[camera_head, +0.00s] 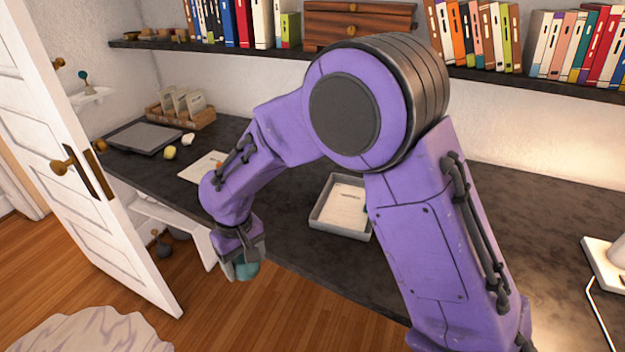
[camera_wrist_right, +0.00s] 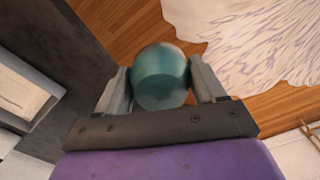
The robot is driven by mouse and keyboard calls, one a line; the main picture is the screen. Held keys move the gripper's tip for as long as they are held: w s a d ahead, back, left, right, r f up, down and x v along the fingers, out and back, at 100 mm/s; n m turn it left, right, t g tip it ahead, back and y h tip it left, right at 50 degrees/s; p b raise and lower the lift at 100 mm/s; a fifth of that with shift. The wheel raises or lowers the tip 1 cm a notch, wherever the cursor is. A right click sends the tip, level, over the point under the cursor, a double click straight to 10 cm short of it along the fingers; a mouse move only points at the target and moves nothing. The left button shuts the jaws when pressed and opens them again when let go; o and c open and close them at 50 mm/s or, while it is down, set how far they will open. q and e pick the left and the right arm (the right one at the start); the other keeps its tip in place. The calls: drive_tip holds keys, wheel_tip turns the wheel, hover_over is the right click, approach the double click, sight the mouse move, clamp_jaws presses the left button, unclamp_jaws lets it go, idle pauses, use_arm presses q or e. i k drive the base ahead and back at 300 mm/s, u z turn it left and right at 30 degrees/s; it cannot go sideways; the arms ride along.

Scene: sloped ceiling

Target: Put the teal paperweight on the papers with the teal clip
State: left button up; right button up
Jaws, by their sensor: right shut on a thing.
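My right gripper (camera_head: 243,268) is shut on the teal paperweight (camera_head: 246,270), a rounded piece. It holds it in the air in front of the desk's front edge, above the floor. In the wrist view the paperweight (camera_wrist_right: 160,76) sits between both fingers. Papers (camera_head: 347,204) lie in a grey tray (camera_head: 318,216) on the desk; a small teal bit shows at their right edge, partly behind my arm, and may be the clip. Other papers (camera_head: 200,168) lie further left on the desk with a small orange spot beside my arm. My left gripper is not in view.
A yellow lump (camera_head: 170,153) and a white lump (camera_head: 188,139) lie by a dark grey flat tray (camera_head: 143,139). A wooden card holder (camera_head: 190,116) stands at the back. A white door (camera_head: 85,170) stands open at left. A bookshelf (camera_head: 280,53) hangs above the desk.

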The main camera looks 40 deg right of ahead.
sight(349, 204)
drive_tip(key=z, duration=0.35)
drive_tip(key=i, duration=0.95)
drive_tip(key=z, duration=0.7)
